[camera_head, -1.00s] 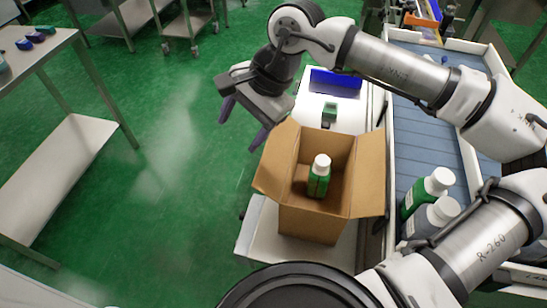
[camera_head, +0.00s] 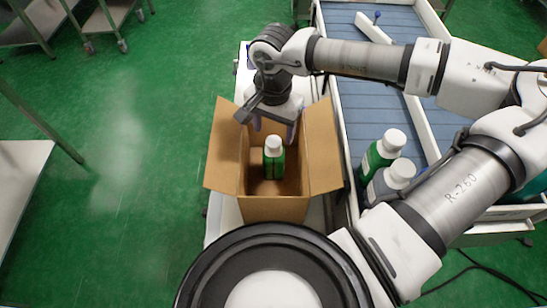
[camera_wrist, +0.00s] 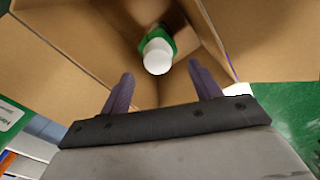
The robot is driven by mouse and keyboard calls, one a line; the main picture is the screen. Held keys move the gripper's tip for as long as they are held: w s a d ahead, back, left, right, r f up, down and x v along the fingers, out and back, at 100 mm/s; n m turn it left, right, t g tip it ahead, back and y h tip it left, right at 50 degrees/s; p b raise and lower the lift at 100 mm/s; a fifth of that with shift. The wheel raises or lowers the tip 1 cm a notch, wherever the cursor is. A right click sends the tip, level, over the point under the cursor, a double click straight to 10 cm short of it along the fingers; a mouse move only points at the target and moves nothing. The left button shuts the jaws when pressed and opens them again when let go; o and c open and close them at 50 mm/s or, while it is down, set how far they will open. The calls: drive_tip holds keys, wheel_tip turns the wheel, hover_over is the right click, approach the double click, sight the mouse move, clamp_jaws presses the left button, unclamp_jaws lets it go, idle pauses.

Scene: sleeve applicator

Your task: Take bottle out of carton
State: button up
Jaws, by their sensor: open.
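A green bottle with a white cap (camera_head: 273,158) stands upright inside the open cardboard carton (camera_head: 275,208). In the wrist view its white cap (camera_wrist: 157,57) shows ahead, between and beyond the fingertips. The carton's flaps are spread outward, and its walls (camera_wrist: 75,55) surround the bottle in the wrist view. My gripper (camera_head: 274,128) is open and empty, over the carton's far side behind the bottle. In the wrist view its two purple fingers (camera_wrist: 160,83) are apart and do not touch the bottle. The bottle's lower part is hidden in the wrist view.
Two more white-capped bottles, one green (camera_head: 380,155) and one grey (camera_head: 390,182), stand right of the carton beside the blue conveyor (camera_head: 365,95). A metal table (camera_head: 25,165) is at the left. Open green floor (camera_head: 130,130) lies between it and the carton.

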drive_tip(key=f, duration=0.2)
drive_tip(key=f+p, duration=0.1)
drive_tip(key=f, duration=0.2)
drive_tip(key=shift+s, duration=0.2)
drive_tip(key=shift+r, duration=0.1)
clamp_jaws()
